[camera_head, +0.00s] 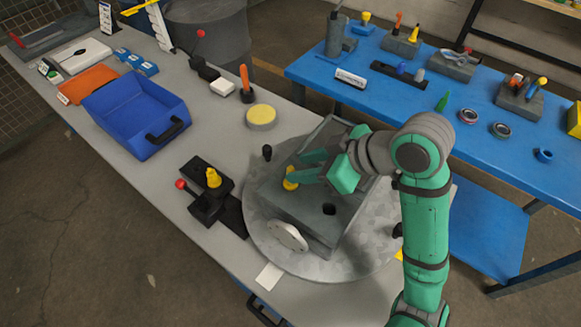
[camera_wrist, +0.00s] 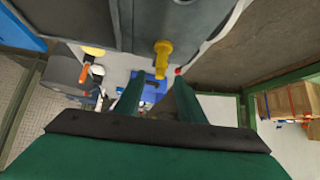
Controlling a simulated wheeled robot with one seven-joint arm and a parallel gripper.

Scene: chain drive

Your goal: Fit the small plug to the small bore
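A yellow plug (camera_head: 290,180) stands at the left part of the grey block (camera_head: 305,206), and it also shows in the wrist view (camera_wrist: 162,58). A second yellow plug (camera_head: 213,178) stands on a black fixture (camera_head: 216,205) to the left. I cannot tell their sizes apart for certain. A dark round bore (camera_head: 329,208) is open in the block's face. My gripper (camera_head: 296,167) is over the block with its two green fingers apart. In the wrist view my gripper (camera_wrist: 158,79) has an empty gap, with the plug just beyond the fingertips; contact is unclear.
The block sits on a round grey turntable (camera_head: 262,235) with a pale disc (camera_head: 288,236) at its front. A blue open case (camera_head: 135,112) and a yellow round pad (camera_head: 261,117) are on the bench. A blue table (camera_head: 400,105) with tools stands behind.

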